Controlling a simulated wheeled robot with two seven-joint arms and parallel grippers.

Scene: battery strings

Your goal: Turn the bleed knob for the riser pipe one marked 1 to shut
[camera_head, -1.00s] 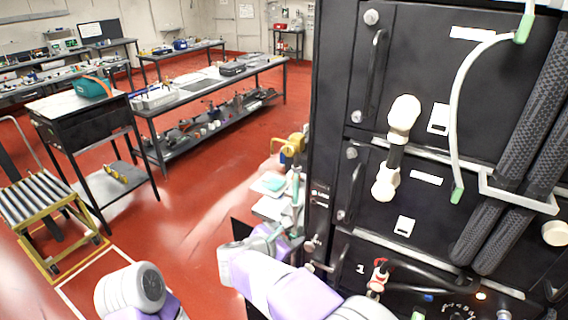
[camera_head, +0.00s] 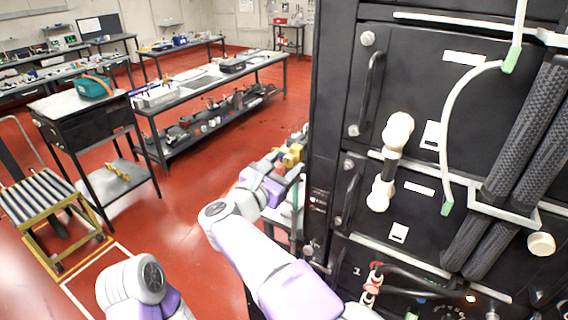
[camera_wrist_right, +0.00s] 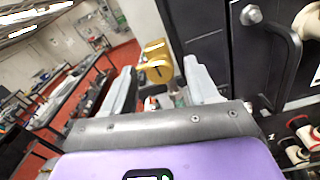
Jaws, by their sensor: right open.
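A yellow brass knob (camera_head: 291,157) sits beside the left side of the black cabinet in the head view, partly covered by my right gripper. In the right wrist view the yellow knob (camera_wrist_right: 156,66) shows a dark line on its front and stands between and beyond the fingertips, with a thin pipe (camera_wrist_right: 178,95) below it. My right gripper (camera_wrist_right: 161,78) is open, with one grey finger on each side of the knob and no clear contact. In the head view the right gripper (camera_head: 277,166) is small and close to the knob. My left gripper is out of view.
The black cabinet (camera_head: 330,110) fills the right, with handles, thick ribbed hoses (camera_head: 510,150) and a white "1" (camera_head: 357,271) low on its front. Red fittings (camera_head: 374,280) sit near that mark. Workbenches (camera_head: 215,85) and a roller cart (camera_head: 40,200) stand left, with red floor between.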

